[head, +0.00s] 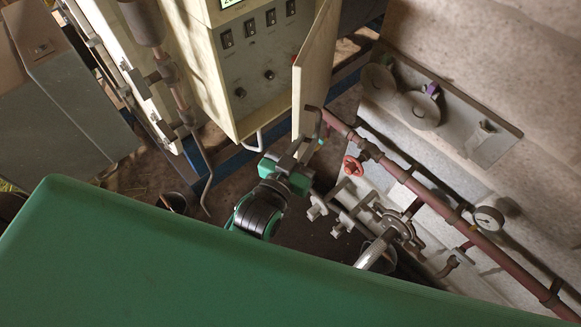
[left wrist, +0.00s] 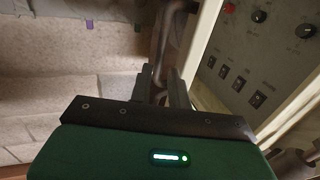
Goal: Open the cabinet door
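The cream cabinet (head: 217,72) stands at the top middle of the head view. Its cream door (head: 315,70) stands swung out at the right of the cabinet front, so the grey control panel (head: 262,60) is exposed. My left gripper (head: 312,146) is by the door's lower end, near a pipe's bent end. In the left wrist view, its dark fingers (left wrist: 165,86) stand apart with a grey bent bar (left wrist: 159,72) at the gap; I cannot tell whether they touch it. The control panel (left wrist: 262,60) shows at the right there. My right gripper is out of view.
A dark red pipe (head: 400,174) with a red valve handle (head: 353,165) and a round gauge (head: 488,218) runs close to the right of my left gripper. A stone stepped wall (head: 480,60) lies beyond. A metal pipe (head: 205,170) hangs left of the gripper.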

